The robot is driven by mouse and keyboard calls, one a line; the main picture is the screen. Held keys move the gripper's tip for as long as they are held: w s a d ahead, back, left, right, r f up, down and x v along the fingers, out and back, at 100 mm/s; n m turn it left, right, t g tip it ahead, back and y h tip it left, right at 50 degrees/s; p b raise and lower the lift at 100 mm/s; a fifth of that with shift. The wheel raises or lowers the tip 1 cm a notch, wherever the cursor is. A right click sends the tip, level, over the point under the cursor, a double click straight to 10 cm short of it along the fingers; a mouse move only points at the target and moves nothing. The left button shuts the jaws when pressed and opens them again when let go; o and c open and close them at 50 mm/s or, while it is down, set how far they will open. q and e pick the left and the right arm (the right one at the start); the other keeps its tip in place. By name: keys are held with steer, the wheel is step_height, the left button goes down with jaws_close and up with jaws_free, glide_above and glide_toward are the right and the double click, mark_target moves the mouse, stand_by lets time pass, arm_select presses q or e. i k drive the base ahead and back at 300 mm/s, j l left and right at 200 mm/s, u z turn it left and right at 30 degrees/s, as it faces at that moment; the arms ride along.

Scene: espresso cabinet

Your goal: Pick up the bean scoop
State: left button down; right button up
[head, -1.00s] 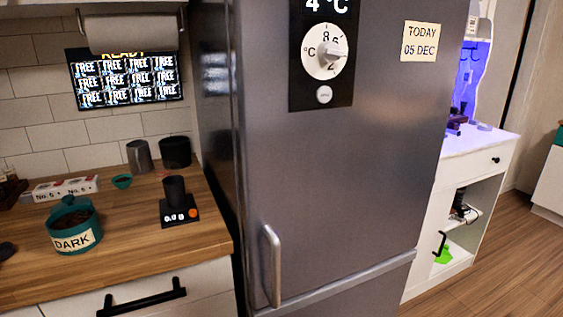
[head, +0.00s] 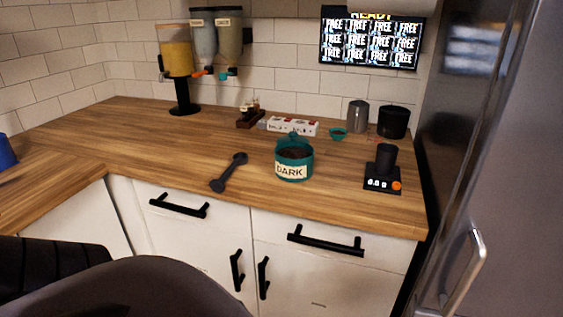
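A dark bean scoop (head: 229,172) lies on the wooden counter in the head view, left of the teal canister labelled DARK (head: 294,162). Its long handle runs diagonally, with one end near the counter's front edge and the other toward the back right. It is apart from the canister, which is open at the top and holds dark contents. Neither of my grippers shows in this view. A dark rounded shape, likely part of my own body, fills the lower left corner.
A black scale (head: 382,184) with a dark cup (head: 385,158) stands right of the canister. Behind are a white box (head: 292,126), a small teal bowl (head: 338,134), a steel cup (head: 358,115) and a dispenser (head: 177,63). The fridge (head: 490,150) bounds the right. The counter left of the scoop is clear.

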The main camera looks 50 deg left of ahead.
mark_target(240, 158)
steer(key=u, duration=1.9)
